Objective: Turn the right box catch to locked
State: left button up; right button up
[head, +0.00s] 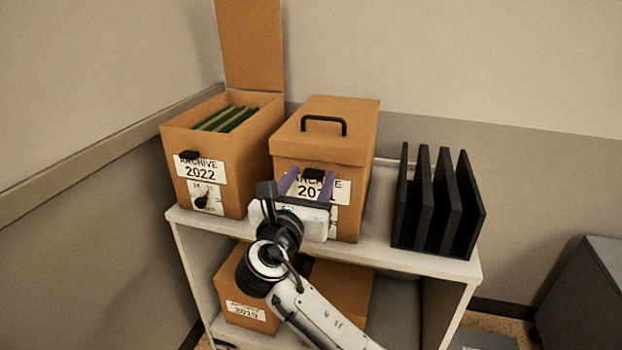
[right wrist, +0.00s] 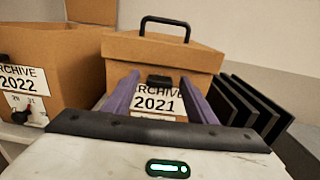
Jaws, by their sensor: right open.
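The right box (head: 355,160) is brown cardboard with its lid on and a label reading 2021; it also shows in the right wrist view (right wrist: 205,60). A black block-like catch (head: 313,173) sits on its front above the number, also seen in the right wrist view (right wrist: 159,80). My right gripper (head: 309,180) is open in front of the box, its purple fingers either side of the catch in the picture. Contact cannot be told. The label's lower part is mostly hidden behind the gripper, so any dial there is unseen. My left gripper is not in view.
The left box (head: 230,190), labelled 2022, stands open with green folders and a dial (head: 201,201) on its front. Black upright dividers (head: 425,205) stand right on the white shelf unit (head: 385,252). More boxes (head: 232,281) fill the lower shelf. A wall is close at left.

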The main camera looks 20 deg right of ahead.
jog(key=shift+w+d, duration=0.3)
jog(key=shift+w, duration=0.1)
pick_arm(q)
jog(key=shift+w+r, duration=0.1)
pick_arm(e)
jog(key=c, duration=1.1)
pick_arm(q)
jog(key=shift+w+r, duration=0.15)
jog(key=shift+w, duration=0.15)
